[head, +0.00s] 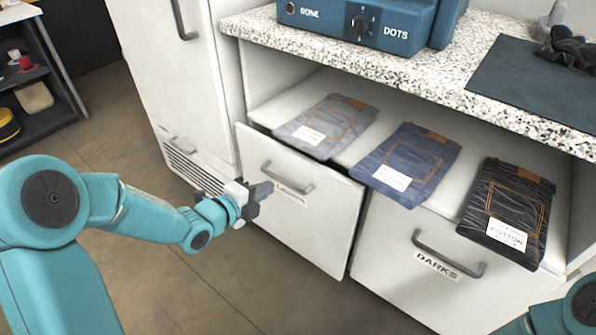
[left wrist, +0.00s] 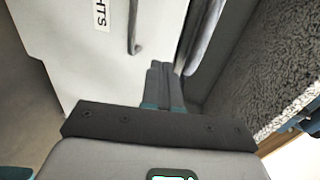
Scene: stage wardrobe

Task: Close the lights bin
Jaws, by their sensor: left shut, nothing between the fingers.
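The lights bin (head: 300,225) is the white front at the left under the counter. It stands out a little from the cabinet, with a dark gap along its top edge. Its grey bar handle (head: 285,180) sits above a label that my gripper partly hides. The bin front (left wrist: 85,40), its handle (left wrist: 134,25) and the end of the label also show in the left wrist view. My left gripper (head: 266,190) is shut and empty, close to the front beside the handle; I cannot tell whether it touches. Its closed fingers show in the wrist view (left wrist: 162,80). My right gripper is out of view.
The darks bin (head: 400,275) is at the right. Folded jeans, light (head: 327,125), blue (head: 408,165) and black (head: 508,212), lie on the ledge above the bins. A speckled counter (head: 400,70) overhangs them. A white cabinet (head: 180,75) stands left; the floor (head: 150,270) is open.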

